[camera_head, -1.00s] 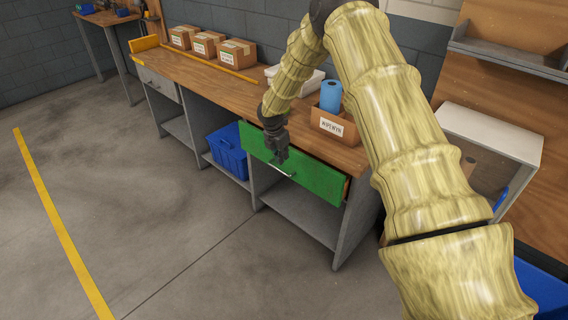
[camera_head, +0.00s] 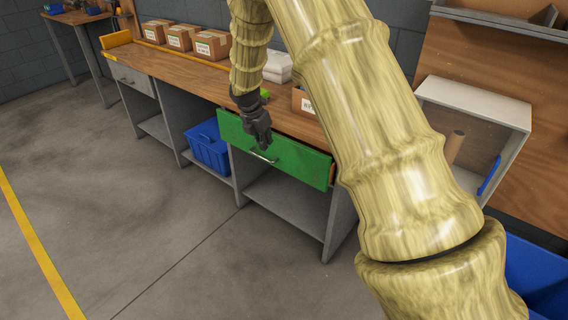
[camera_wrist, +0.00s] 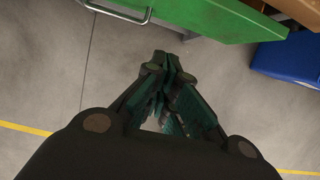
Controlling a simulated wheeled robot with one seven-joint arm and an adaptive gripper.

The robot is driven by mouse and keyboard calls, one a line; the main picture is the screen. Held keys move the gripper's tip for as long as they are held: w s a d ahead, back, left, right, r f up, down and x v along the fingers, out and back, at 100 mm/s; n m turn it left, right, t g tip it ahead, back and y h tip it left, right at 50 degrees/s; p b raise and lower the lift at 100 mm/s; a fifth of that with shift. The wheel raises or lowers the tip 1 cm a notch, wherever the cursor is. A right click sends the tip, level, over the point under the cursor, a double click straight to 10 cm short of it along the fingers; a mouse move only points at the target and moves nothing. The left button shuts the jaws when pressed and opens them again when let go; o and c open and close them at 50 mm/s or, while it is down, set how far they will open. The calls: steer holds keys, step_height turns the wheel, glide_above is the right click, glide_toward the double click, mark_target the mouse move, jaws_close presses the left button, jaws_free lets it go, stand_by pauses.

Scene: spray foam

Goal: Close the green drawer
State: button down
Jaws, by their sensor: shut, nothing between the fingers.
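The green drawer (camera_head: 296,163) is under the wooden workbench and stands a little out, with a strip of its side showing at the right end. Its metal handle (camera_head: 262,156) is on the front. In the wrist view the drawer (camera_wrist: 215,20) and handle (camera_wrist: 122,12) lie along the top edge. My gripper (camera_head: 264,144) is shut and empty, pointing down in front of the drawer near the handle. In the wrist view its fingertips (camera_wrist: 167,62) meet below the drawer front, with floor behind them. I cannot tell whether it touches the drawer.
A blue crate (camera_head: 208,147) sits on the shelf left of the drawer. Cardboard boxes (camera_head: 180,38) and a white container (camera_head: 277,66) stand on the workbench (camera_head: 165,68). A white open cabinet (camera_head: 475,100) is at the right. The floor (camera_head: 150,215) in front is clear.

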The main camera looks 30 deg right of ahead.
mark_target(291, 142)
steer(key=shift+h, duration=0.4)
steer(key=shift+w+d+f+b, duration=0.15)
steer(key=shift+d+f+b, duration=0.75)
steer(key=shift+d+f, duration=1.25)
steer(key=shift+w+d+f+b, duration=0.1)
steer(key=shift+d+f+b, duration=0.75)
steer(key=shift+d+f, duration=1.3)
steer(key=shift+a, duration=0.1)
steer(key=shift+w+d+p, duration=0.25)
steer(key=shift+d+p, duration=0.1)
steer(key=shift+d, duration=0.35)
steer(key=shift+w+d+p, duration=0.25)
steer(key=shift+d+p, duration=0.05)
steer(key=shift+d, duration=0.4)
steer(key=shift+w+d+p, duration=0.25)
steer(key=shift+d+p, duration=0.1)
steer(key=shift+d, duration=0.35)
steer(key=shift+d+r, duration=0.1)
